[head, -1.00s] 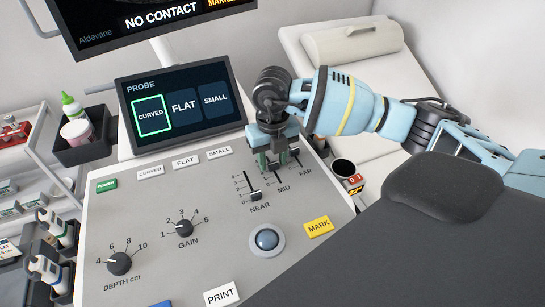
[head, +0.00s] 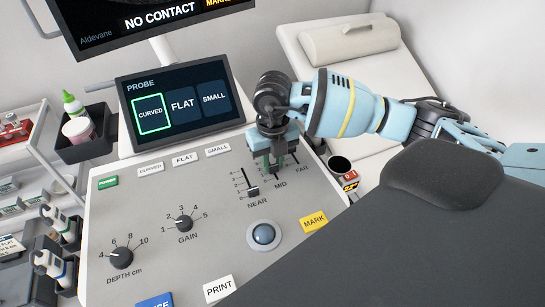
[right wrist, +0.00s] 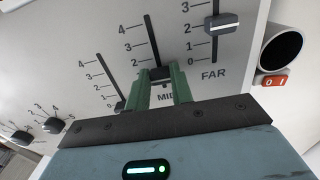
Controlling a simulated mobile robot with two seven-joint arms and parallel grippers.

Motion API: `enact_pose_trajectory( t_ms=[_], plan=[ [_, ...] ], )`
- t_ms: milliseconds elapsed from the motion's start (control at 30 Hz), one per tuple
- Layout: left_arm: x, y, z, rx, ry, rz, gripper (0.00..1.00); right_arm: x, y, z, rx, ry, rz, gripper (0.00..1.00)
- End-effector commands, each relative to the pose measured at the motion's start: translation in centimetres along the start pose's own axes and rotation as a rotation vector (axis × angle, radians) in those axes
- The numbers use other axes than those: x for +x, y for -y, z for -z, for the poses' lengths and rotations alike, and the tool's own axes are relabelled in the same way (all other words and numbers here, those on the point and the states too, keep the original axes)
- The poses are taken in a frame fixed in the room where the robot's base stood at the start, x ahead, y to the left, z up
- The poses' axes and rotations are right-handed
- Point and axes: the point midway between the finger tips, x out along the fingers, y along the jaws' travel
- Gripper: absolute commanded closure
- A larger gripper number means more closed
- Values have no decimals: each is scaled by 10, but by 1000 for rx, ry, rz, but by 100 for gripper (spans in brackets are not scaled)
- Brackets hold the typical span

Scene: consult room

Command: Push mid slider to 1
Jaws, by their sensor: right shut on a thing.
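The mid slider's dark knob (right wrist: 160,74) sits between the green fingers of my right gripper (right wrist: 163,90) in the right wrist view. The gripper is shut on it. The knob is just below the 2 mark of its scale; the marks lower down are hidden by a finger. The MID label is partly covered. In the head view my right gripper (head: 275,157) reaches down over the slider area and hides the mid knob. My left gripper is not in view.
The near slider knob (head: 252,191) is left of the gripper, low on its scale. The far slider knob (right wrist: 221,23) stands close on the right, around 2. A trackball (head: 263,235), yellow MARK key (head: 314,223) and cup-like holder (head: 340,167) are nearby.

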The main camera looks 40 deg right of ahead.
Motion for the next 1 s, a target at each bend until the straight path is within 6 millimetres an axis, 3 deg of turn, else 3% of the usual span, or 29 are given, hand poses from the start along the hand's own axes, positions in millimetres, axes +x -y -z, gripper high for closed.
enact_pose_trajectory(
  t_ms=[33, 67, 233, 567, 1000],
  plan=[
    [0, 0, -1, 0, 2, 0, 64, 0, 0, 0, 0, -1, 0, 100],
    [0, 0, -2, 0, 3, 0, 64, 0, 0, 0, 0, -1, 0, 76],
    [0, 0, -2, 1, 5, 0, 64, 0, 0, 0, 0, 0, 0, 55],
    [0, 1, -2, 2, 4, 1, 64, -4, 0, -1, 0, 1, -1, 55],
    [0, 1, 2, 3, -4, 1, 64, -65, 0, -1, 0, 2, -1, 55]
  ],
)
